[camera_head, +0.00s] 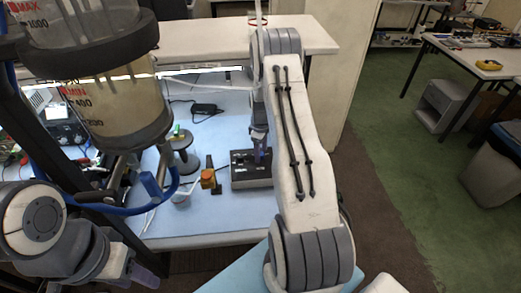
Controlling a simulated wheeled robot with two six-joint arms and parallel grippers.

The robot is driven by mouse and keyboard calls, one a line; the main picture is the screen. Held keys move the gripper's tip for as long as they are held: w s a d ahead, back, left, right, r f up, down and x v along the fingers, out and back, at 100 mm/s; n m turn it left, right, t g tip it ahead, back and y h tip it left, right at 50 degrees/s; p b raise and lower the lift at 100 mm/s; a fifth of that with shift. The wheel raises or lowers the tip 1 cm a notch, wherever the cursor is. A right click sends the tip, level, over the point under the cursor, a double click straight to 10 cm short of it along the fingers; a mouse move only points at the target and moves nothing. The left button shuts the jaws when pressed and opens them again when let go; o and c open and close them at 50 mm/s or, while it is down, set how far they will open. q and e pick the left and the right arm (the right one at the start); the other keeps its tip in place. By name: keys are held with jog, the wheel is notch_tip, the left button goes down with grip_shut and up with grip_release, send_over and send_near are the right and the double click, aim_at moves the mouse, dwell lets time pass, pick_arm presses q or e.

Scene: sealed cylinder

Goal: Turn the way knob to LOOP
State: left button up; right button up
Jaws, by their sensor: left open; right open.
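I cannot make out the way knob or the word LOOP. A dark box (240,178) with small pale marks on its top sits on the light blue bench mat. My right gripper (262,155) points down over the right side of this box. Its fingers are open, small and partly hidden by my arm, and I cannot tell whether they touch anything. A large clear cylinder (125,110) with red and black level marks and cloudy liquid stands close at the upper left. My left gripper (146,276) is low at the left, below the cylinder, open and apart from the box.
A blue tube (170,192) curves below the cylinder. On the bench mat (215,218) are a grey spool-like stand (183,150), an orange item (207,178), and a black adapter (204,108) with cable. The mat's front strip is clear. A shelf (200,42) runs behind.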

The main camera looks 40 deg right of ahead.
grip_shut()
